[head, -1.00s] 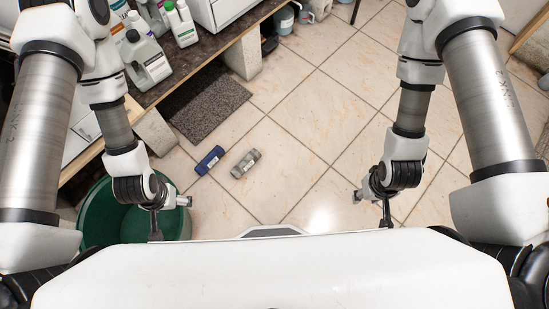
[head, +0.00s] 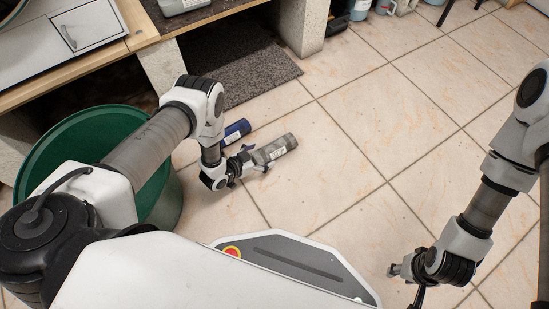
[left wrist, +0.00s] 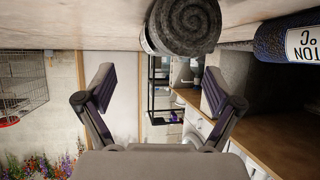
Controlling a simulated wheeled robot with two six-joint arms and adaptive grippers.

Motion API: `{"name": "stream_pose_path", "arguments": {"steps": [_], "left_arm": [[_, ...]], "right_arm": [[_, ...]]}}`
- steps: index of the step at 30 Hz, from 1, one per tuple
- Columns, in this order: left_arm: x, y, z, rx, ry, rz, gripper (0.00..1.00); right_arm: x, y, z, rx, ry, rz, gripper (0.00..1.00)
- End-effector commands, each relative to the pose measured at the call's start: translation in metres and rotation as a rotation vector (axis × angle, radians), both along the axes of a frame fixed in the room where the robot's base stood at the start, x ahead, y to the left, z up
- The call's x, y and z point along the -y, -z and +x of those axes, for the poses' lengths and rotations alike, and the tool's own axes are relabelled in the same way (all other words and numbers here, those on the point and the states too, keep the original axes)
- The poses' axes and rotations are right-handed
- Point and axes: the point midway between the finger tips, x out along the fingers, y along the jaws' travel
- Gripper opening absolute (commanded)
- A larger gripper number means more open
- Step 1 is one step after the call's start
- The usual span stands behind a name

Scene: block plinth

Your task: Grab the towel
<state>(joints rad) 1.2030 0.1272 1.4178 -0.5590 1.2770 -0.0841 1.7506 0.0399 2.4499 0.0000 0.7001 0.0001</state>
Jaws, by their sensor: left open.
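A grey rolled towel (head: 277,149) with a pale label lies on the tiled floor. In the left wrist view its spiral end (left wrist: 188,22) faces the camera, above and a little right of the middle between the fingers. A dark blue roll (head: 237,131) with a white label lies beside it. The blue roll also shows at the right of the left wrist view (left wrist: 290,42). My left gripper (head: 252,161) is open and low, at the near end of the grey roll; contact cannot be told. My right gripper (head: 402,282) hangs at the lower right, away from both rolls.
A green tub (head: 85,135) stands left, behind my left arm. A dark grey mat (head: 240,68) lies beyond the rolls by a bench with pale supports (head: 305,27). Bottles stand at the back. The floor (head: 350,130) to the right is clear.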

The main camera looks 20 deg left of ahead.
Motion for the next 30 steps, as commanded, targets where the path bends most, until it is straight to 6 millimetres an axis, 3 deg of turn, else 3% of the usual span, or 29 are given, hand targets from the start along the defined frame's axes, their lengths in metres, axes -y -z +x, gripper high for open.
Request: {"name": "stream_pose_path", "arguments": {"steps": [9, 14, 20, 26, 30], "left_arm": [[0.013, 0.031, 0.041, 0.002, 0.0, 0.001, 0.92], [0.021, 0.035, 0.056, -0.001, 0.0, 0.0, 0.92], [0.022, 0.032, 0.057, -0.003, -0.002, 0.0, 0.92], [0.021, 0.032, 0.056, -0.003, -0.002, 0.0, 0.22], [0.021, 0.032, 0.056, -0.003, -0.002, 0.0, 0.21]], "right_arm": [[0.001, 0.043, 0.001, 0.004, 0.007, -0.001, 0.4], [0.001, 0.049, 0.002, 0.006, 0.01, -0.001, 0.4], [0.001, 0.047, 0.002, 0.007, 0.01, -0.001, 0.4], [0.001, 0.047, 0.002, 0.006, 0.01, -0.001, 0.4], [0.001, 0.047, 0.002, 0.006, 0.01, -0.001, 0.4]]}}
